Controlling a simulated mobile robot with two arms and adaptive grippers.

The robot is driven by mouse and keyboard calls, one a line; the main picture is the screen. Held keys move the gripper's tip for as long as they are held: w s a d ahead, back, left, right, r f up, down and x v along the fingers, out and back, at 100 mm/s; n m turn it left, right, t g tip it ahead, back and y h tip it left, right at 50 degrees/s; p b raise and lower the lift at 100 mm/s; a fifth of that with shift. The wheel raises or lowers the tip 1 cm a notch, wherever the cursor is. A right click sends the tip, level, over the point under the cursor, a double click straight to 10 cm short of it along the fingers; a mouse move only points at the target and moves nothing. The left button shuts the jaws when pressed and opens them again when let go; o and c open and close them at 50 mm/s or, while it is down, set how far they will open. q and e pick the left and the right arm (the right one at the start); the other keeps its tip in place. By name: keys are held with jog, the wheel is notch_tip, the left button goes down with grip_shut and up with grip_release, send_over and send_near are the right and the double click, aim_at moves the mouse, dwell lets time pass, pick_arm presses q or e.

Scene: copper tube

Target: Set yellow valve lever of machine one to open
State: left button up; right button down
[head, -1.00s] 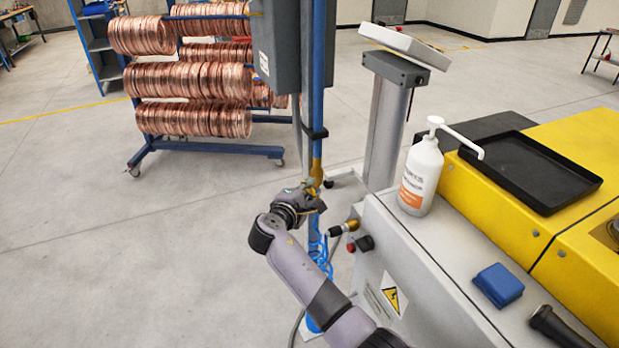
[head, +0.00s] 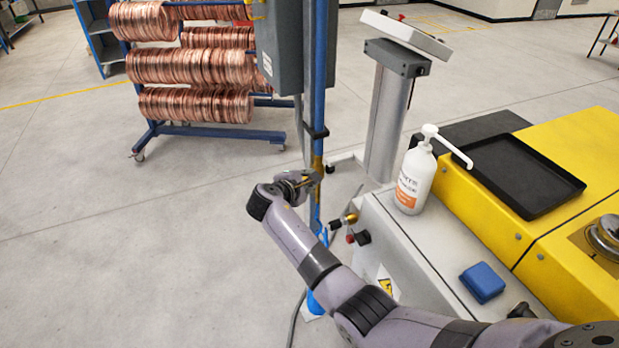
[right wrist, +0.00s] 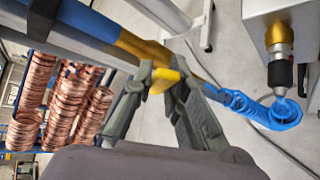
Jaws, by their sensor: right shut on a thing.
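The yellow valve lever (right wrist: 162,79) shows in the right wrist view, beside a brass-yellow section (right wrist: 142,46) of the blue pipe. My right gripper (right wrist: 168,84) has its dark fingers on both sides of the lever and is shut on it. In the head view my right gripper (head: 313,180) is at the brass part of the upright blue pipe (head: 318,100), left of the grey and yellow machine (head: 410,238). There the gripper and arm hide the lever. The lever's exact angle to the pipe is hard to tell. My left gripper is not in view.
A brass fitting (head: 347,219) sticks out of the machine close to my right gripper. A blue coiled hose (right wrist: 240,103) hangs near the pipe. A white pump bottle (head: 414,182) and a blue block (head: 482,282) stand on the machine. Copper coils (head: 190,68) hang on a rack behind.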

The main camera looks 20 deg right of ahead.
jog(key=c, duration=1.6)
grip_release()
jog(key=shift+o, duration=0.2)
jog(key=v, duration=0.7)
jog(key=shift+s+a+r, duration=0.15)
jog(key=shift+a, duration=0.05)
jog(key=shift+c, duration=0.4)
